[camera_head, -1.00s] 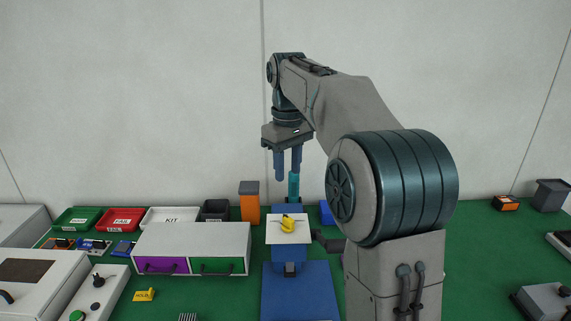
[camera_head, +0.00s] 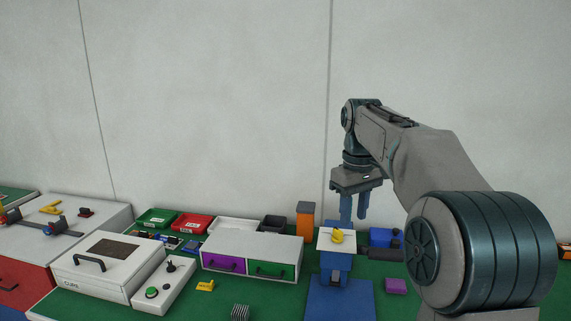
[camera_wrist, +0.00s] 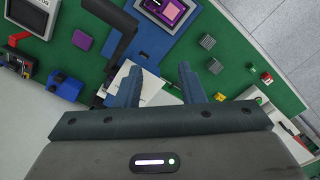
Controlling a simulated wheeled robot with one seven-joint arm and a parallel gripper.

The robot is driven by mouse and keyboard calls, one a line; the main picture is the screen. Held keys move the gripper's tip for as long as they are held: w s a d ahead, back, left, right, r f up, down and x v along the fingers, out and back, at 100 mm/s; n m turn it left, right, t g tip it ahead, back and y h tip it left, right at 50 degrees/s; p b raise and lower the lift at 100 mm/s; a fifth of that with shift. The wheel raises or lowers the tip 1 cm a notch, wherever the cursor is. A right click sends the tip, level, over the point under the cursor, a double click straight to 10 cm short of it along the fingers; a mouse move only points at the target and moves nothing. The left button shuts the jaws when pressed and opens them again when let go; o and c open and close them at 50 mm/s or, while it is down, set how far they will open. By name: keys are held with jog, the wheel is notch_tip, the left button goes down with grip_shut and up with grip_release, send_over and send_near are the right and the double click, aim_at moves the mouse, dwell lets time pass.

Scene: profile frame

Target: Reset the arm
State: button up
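My gripper (camera_head: 354,218) hangs pointing down at right of centre in the head view, above and near the blue stand (camera_head: 335,262). Its two fingers are apart with nothing seen between them. The wrist view also shows the fingers (camera_wrist: 160,68) spread and empty. My arm reaches in from the lower right of the head view. A yellow piece (camera_head: 337,236) lies on the stand's white top, just below and left of the fingers.
A white cabinet (camera_head: 251,247) with purple and green drawers stands left of the stand. An orange block (camera_head: 305,222) stands behind it. Green (camera_head: 157,218) and red (camera_head: 192,224) trays lie farther left. A purple block (camera_head: 396,286) sits right of the blue base.

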jog(key=s+f+m+t, duration=0.1)
jog(key=s+f, duration=0.3)
jog(key=s, duration=0.5)
jog(key=s+f+m+t, duration=0.1)
jog(key=s+f+m, duration=0.2)
jog(key=s, duration=0.6)
jog(key=s+f+m+t, duration=0.1)
jog(key=s+f+m, duration=0.1)
jog(key=s+f, duration=0.5)
jog(key=shift+s+f, duration=0.15)
jog(key=shift+s, duration=0.8)
